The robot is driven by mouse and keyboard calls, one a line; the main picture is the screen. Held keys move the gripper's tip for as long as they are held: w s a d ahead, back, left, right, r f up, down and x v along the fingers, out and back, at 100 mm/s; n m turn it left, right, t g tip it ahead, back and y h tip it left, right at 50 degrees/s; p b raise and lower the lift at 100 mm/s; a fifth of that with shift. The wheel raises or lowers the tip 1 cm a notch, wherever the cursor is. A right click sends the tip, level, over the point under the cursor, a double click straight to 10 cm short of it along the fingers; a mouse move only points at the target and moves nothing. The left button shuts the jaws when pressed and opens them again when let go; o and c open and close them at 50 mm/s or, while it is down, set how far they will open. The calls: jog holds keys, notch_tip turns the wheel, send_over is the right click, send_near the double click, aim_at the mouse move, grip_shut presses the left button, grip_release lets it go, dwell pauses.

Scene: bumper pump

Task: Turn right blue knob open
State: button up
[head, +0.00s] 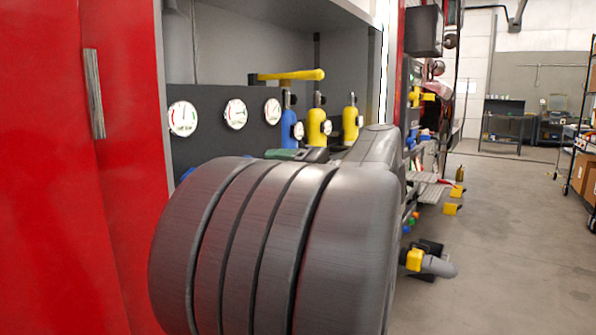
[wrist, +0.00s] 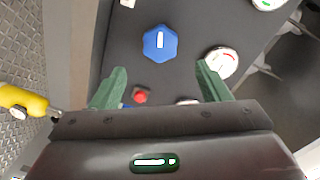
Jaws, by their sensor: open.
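A blue faceted knob (wrist: 160,43) with a short white mark shows at the upper middle of the wrist view, on a dark panel (wrist: 110,55). The mark runs up and down in the picture. My gripper (wrist: 158,84) is open, with its two green fingers spread wide below the knob in the picture. Nothing is between the fingertips, and they look apart from the knob. I cannot tell whether this is the right one of several blue knobs. In the head view my own arm fills the middle, and I cannot make out this knob there.
In the wrist view a white round gauge (wrist: 222,63) sits right of the knob, and a small red button (wrist: 140,96) lies below it. A yellow cylinder (wrist: 22,102) is at the left. In the head view, gauges (head: 184,118) and a yellow-handled lever (head: 290,76) stand behind my arm. Floor (head: 510,240) at right is clear.

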jog(key=shift+v, duration=1.75)
jog(key=b+x, duration=0.1)
jog(key=x, duration=1.3)
jog(key=shift+b, duration=0.3)
jog(key=shift+d, duration=0.1)
jog(key=shift+s+d, duration=0.1)
